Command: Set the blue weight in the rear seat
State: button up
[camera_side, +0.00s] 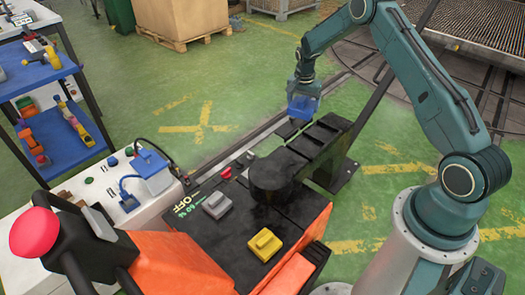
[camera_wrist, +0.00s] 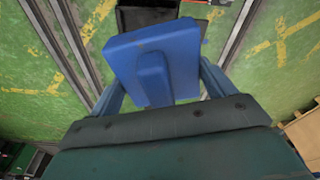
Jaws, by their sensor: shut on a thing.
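The blue weight (camera_side: 304,108) is held in my gripper (camera_side: 303,95) above the dark beam (camera_side: 322,135) of the turntable. In the wrist view the blue weight (camera_wrist: 190,55) is a flat block with a raised bar, between my gripper's two fingers (camera_wrist: 155,85). A dark recessed patch (camera_wrist: 134,17) shows past the weight's top edge. The rear seat is not clearly told apart; the weight and gripper hide part of that area. A grey weight (camera_side: 216,205) and a yellow weight (camera_side: 265,244) rest on the black deck (camera_side: 235,235).
A round black hub (camera_side: 271,176) stands between the beam and the deck. A white bench (camera_side: 100,185) and a blue shelf cart (camera_side: 45,85) stand left. Green floor is open behind the beam.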

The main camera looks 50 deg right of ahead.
aim_at(313, 101)
jog(key=shift+s+d+r+m, duration=0.2)
jog(key=shift+d+r+m, duration=0.1)
jog(key=shift+d+m, duration=0.3)
jog(key=shift+s+d+r+m, duration=0.3)
jog(key=shift+d+m, duration=0.15)
jog(key=shift+d, duration=0.2)
jog(key=shift+s+d+r+m, duration=0.15)
jog(key=shift+d+r+m, duration=0.15)
jog(key=shift+d+m, duration=0.3)
jog(key=shift+f, duration=0.1)
notch_tip(313, 101, down, 16)
jog(key=shift+f, duration=1.9)
jog(key=shift+f, duration=0.15)
jog(key=o, duration=1.7)
jog(key=shift+s+a+f, duration=0.1)
